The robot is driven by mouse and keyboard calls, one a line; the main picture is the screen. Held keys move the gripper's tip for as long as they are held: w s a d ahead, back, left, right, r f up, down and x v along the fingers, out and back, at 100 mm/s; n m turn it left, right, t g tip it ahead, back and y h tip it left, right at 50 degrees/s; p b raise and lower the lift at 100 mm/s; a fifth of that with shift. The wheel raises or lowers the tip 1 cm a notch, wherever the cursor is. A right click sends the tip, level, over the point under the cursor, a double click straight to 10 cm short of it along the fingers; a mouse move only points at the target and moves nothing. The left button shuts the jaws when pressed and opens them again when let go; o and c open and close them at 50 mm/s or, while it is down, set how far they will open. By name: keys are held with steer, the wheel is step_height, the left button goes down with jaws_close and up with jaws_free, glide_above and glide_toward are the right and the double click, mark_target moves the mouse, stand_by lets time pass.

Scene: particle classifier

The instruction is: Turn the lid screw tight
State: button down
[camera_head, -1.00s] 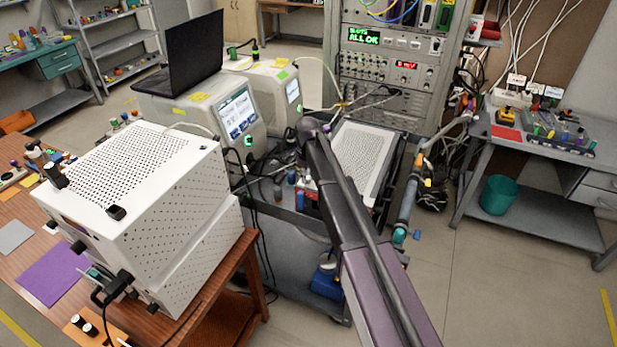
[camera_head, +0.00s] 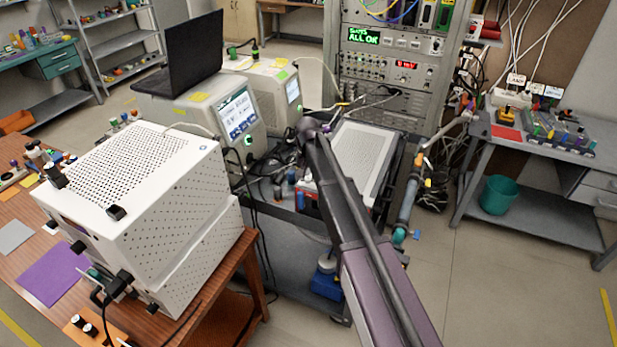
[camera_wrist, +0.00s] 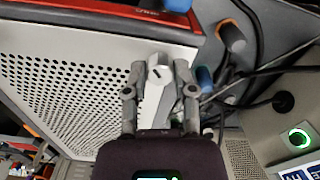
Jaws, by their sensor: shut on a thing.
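Whether the screw is fully down cannot be seen. In the head view the perforated lid (camera_head: 362,152) lies beyond my arm; my gripper and the screw are hidden there.
Blue and orange connectors (camera_wrist: 232,38) and black cables stand close to the right of my gripper. A pale instrument with a green-lit button (camera_wrist: 300,138) is further right. In the head view, a white perforated box (camera_head: 140,170) stands on the left bench.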

steer(key=m, duration=0.6)
steer(key=shift+s+m, duration=0.15)
steer(key=shift+m, duration=0.15)
stand_by(0.3)
steer(key=shift+c, duration=2.2)
jaws_free()
steer(key=shift+n, duration=0.4)
